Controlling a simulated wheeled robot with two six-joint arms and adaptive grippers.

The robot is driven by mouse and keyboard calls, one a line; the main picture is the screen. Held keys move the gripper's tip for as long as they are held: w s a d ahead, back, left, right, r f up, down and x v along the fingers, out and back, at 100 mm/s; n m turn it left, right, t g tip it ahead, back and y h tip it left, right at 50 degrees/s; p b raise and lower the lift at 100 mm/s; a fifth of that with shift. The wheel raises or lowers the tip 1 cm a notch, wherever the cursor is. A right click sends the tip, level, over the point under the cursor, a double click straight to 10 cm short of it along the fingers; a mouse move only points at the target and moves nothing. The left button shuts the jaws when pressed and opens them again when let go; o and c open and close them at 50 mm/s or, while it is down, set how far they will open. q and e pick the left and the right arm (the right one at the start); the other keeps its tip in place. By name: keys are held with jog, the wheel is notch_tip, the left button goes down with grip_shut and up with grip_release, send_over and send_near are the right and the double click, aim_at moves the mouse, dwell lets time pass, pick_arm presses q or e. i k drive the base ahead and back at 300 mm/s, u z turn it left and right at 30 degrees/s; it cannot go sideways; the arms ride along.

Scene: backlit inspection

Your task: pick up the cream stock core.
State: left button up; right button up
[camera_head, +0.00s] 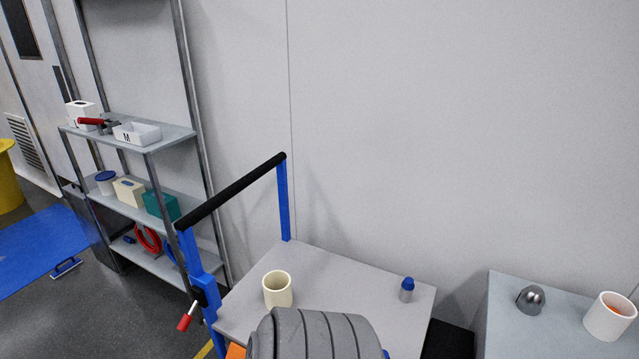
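The cream stock core (277,291) is a short, open-topped hollow cylinder. It stands upright on the grey top of a cart with a blue frame (340,275), toward the cart's left side. Its upper rim and most of its side show. Neither of my grippers is in view, so I cannot see where they are relative to the core.
A blue-capped bottle (407,291) stands on the cart's right. The cart's black handle bar (232,190) rises at the left. A grey table (505,340) holds a metal dome (531,300) and white cup (609,318). A ribbed grey shape, possibly mine, hides the cart's front.

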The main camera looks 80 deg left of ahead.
aim_at(277, 285)
jog(key=u, duration=0.05)
jog(key=k, duration=1.1)
jog(key=u, duration=1.15)
